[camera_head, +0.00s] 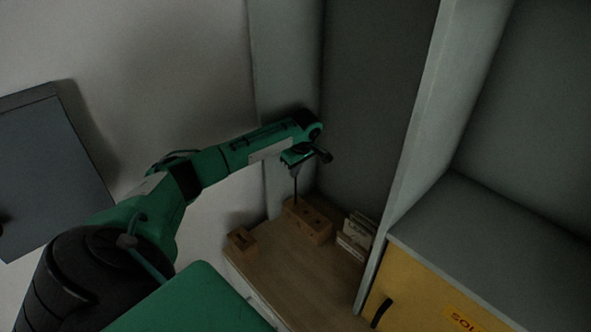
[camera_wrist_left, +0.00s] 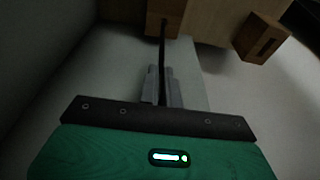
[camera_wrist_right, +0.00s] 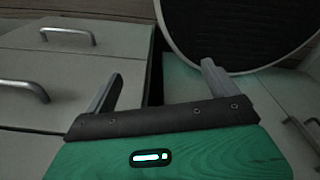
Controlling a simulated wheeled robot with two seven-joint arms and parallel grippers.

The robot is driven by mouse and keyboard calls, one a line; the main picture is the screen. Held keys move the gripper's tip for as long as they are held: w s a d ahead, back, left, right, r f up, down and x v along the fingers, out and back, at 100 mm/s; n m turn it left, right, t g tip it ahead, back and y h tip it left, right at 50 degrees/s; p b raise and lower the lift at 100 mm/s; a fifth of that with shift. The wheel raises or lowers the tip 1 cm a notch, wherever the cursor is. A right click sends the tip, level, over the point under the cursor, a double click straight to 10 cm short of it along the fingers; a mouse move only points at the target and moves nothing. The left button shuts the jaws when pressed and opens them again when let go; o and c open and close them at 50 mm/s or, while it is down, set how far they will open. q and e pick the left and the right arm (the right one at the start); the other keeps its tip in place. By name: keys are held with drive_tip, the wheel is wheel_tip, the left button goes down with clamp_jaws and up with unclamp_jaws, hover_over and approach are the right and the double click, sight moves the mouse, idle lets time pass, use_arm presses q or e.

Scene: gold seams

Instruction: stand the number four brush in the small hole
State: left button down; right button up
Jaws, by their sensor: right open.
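My left gripper (camera_head: 296,166) is shut on a thin dark brush (camera_head: 295,190), which hangs about upright below the fingers. In the left wrist view the brush (camera_wrist_left: 162,48) runs from between the two grey fingers (camera_wrist_left: 162,88) to a wooden block. That block (camera_head: 308,222), with dark holes in its top, stands on the wooden surface by the back wall. The brush's lower end meets the block's left part in the head view; I cannot tell whether it is inside a hole. The brush's number is not readable. My right gripper (camera_wrist_right: 160,88) is open and empty.
A smaller wooden block (camera_head: 241,241) stands to the left on the wooden top (camera_head: 290,262). Small pale stacked items (camera_head: 355,236) stand right of the holed block. A tall grey panel (camera_head: 412,140) bounds the right side. Drawers (camera_wrist_right: 65,75) show in the right wrist view.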

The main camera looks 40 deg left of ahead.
use_arm(q)
drive_tip(key=shift+f, duration=0.6)
drive_tip(key=shift+f, duration=0.1)
drive_tip(key=shift+d+b+x, duration=0.15)
drive_tip(key=shift+b+x, duration=0.1)
drive_tip(key=shift+x, duration=0.45)
drive_tip(key=shift+d+b+x, duration=0.15)
drive_tip(key=shift+b+x, duration=0.05)
drive_tip(key=shift+x, duration=0.45)
drive_tip(key=shift+f, duration=0.45)
drive_tip(key=c, duration=1.5)
unclamp_jaws()
drive_tip(key=shift+c, duration=0.2)
